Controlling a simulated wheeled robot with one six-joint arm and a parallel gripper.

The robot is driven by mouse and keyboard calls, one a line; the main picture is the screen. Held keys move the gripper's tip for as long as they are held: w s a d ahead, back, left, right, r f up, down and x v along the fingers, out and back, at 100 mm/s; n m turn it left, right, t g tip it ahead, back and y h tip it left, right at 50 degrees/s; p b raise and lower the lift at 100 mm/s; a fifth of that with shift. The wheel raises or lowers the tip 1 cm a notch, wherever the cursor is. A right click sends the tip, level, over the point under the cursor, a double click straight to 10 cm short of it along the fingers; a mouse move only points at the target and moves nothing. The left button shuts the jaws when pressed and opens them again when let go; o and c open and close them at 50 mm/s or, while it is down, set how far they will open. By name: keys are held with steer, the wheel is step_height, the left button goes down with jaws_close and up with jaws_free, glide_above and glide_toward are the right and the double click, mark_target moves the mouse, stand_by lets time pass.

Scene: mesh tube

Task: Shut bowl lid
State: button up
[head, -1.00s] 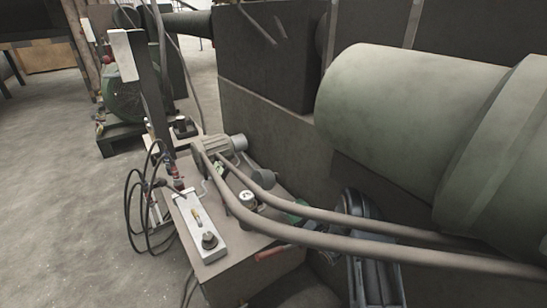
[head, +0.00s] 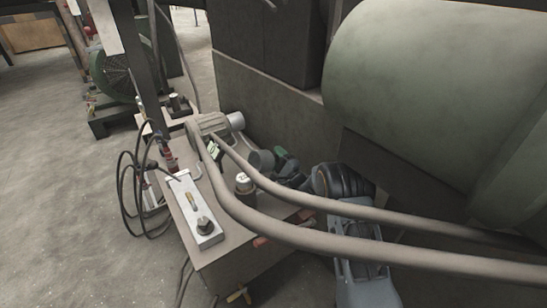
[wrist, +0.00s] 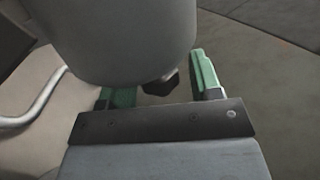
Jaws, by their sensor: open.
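My gripper (head: 284,158) is at the right side of the low machine, partly behind its thick pipes. In the wrist view, its green fingers (wrist: 157,80) are apart. A large smooth grey rounded body (wrist: 118,35) with a dark nub at its bottom fills the space above and in front of them and hides part of the left finger. I cannot tell whether they touch. A short grey cylinder (head: 261,160) lies just left of my gripper in the head view; a dark cylinder with a white top (head: 244,184) stands nearer. I cannot make out which part is the bowl lid.
Two thick bent pipes (head: 310,232) cross in front of my arm. A huge green-grey tank (head: 420,90) and a dark wall (head: 265,110) close in the right and back. A metal plate with a knob (head: 196,212) is on the machine top. Black cables (head: 124,195) hang left; floor there is open.

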steer(key=shift+x, duration=0.9)
steer(key=shift+c, duration=0.2)
jaws_close()
